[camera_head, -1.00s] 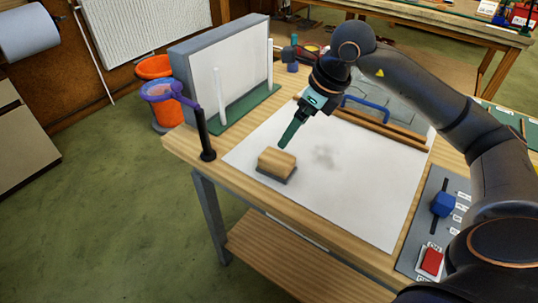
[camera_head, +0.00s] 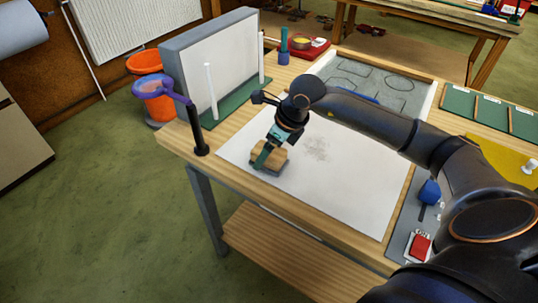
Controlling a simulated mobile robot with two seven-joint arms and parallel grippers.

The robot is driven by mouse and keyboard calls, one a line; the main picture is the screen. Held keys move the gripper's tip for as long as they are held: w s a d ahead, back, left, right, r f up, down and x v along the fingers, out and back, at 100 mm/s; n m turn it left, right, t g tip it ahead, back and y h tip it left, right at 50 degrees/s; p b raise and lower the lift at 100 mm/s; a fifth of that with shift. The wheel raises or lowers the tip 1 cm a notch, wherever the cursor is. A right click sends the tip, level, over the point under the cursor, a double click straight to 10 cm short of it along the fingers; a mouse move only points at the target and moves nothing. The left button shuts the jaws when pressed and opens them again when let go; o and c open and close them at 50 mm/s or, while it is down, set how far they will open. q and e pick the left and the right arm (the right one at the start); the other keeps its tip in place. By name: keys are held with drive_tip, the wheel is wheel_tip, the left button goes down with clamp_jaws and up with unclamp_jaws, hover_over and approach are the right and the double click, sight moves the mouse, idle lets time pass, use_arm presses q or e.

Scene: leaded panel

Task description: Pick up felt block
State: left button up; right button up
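The felt block, a wooden block with a dark grey base (camera_head: 281,158), lies on the white sheet near its left end. My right gripper (camera_head: 264,155), on the arm that comes in from the right, is down at the block. One teal finger shows against the block's left side; the other finger is hidden. I cannot tell whether the fingers are closed on the block. My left gripper is not in view.
A magnifier on a black post (camera_head: 199,140) stands left of the block. Behind it is an upright white panel (camera_head: 222,62) on a green base. A grey smudge marks the white sheet (camera_head: 345,190). A leaded panel (camera_head: 370,85) lies at the back.

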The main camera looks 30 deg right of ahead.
drive_tip(key=shift+c, duration=0.4)
drive_tip(key=c, duration=1.4)
drive_tip(key=shift+r, duration=0.2)
drive_tip(key=shift+r, duration=0.2)
wheel_tip(320, 180, up, 3)
drive_tip(key=shift+f+b, duration=0.2)
drive_tip(key=shift+b, duration=0.3)
drive_tip(key=s+a+r+b, duration=0.1)
drive_tip(key=s+r+b, duration=0.1)
drive_tip(key=s+r, duration=0.7)
drive_tip(key=s, duration=0.5)
drive_tip(key=shift+a+r, duration=0.35)
drive_tip(key=shift+a, duration=0.05)
